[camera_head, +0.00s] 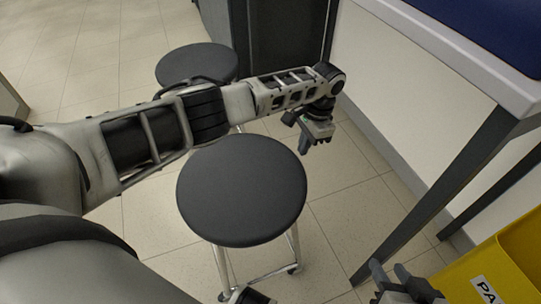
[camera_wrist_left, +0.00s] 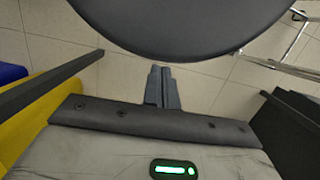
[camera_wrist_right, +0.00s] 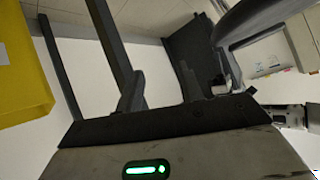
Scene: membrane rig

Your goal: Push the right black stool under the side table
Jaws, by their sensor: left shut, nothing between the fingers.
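The nearer black stool (camera_head: 242,190), the right one of the two, stands upright on its metal legs, left of the side table (camera_head: 475,70). The table has a white edge and dark legs. My left gripper (camera_head: 308,142) is shut and empty, past the far right side of the seat. The seat's dark edge (camera_wrist_left: 185,35) fills the top of the left wrist view, above the shut fingers (camera_wrist_left: 161,72); contact cannot be told. My right gripper (camera_head: 393,272) is low at the bottom right, with fingers apart and nothing between them (camera_wrist_right: 157,85).
A second black stool (camera_head: 197,63) stands farther back, partly behind my left arm. A dark cabinet (camera_head: 285,30) is behind it. A yellow bin (camera_head: 500,265) with a label stands at the lower right. A dark table leg (camera_head: 440,200) slants down near the stool. Tiled floor is open between.

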